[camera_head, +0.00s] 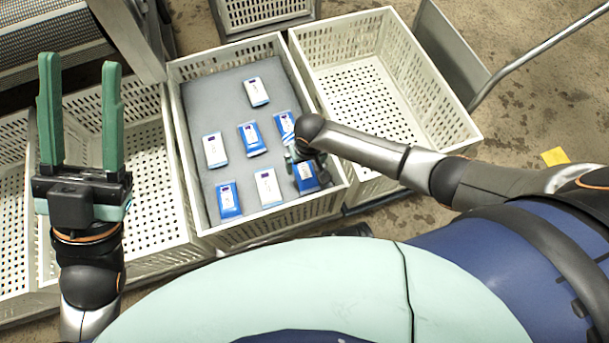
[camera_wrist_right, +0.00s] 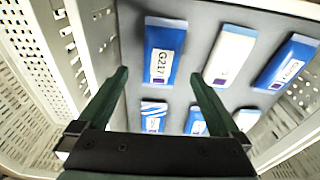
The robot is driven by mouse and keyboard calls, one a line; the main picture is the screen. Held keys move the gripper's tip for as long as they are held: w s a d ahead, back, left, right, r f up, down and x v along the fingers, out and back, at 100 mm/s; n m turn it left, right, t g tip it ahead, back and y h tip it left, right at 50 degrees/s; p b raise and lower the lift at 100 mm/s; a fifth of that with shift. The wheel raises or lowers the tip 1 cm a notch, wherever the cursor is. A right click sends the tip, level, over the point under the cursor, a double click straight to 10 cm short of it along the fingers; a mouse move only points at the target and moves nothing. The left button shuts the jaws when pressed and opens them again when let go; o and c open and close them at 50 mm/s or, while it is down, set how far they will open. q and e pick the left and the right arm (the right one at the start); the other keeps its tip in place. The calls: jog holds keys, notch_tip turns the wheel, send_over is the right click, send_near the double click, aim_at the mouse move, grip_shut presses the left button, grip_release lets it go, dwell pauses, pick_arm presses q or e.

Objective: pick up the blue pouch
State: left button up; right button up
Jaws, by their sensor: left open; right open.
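Several blue pouches and white pouches lie flat in the grey-lined middle crate. In the head view, one blue pouch (camera_head: 308,180) is at the crate's near right, partly hidden by my right gripper (camera_head: 297,155). The right wrist view shows this blue pouch, marked G217 (camera_wrist_right: 163,50), just beyond the fingertips of my open right gripper (camera_wrist_right: 159,76), with nothing held. Other blue pouches are at the near left (camera_head: 228,199) and in the middle (camera_head: 251,138); a blue-and-white striped one (camera_head: 284,122) is at the right. My left gripper (camera_head: 80,65) is open, empty and raised at the left.
White pouches (camera_head: 268,187) lie among the blue ones. The middle crate's rim (camera_head: 182,150) is raised around them. An empty crate (camera_head: 360,95) stands to the right, more crates (camera_head: 150,180) to the left. A metal cart handle (camera_head: 535,55) is at the upper right.

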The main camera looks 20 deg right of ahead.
aim_at(305, 171)
jog(key=shift+w+a+f+b, duration=0.1)
jog(key=shift+w+f+b, duration=0.05)
jog(key=shift+f+b, duration=2.4)
jog(key=shift+f+p, duration=0.3)
jog(key=shift+p, duration=0.2)
jog(key=shift+c, duration=0.2)
jog(key=c, duration=1.3)
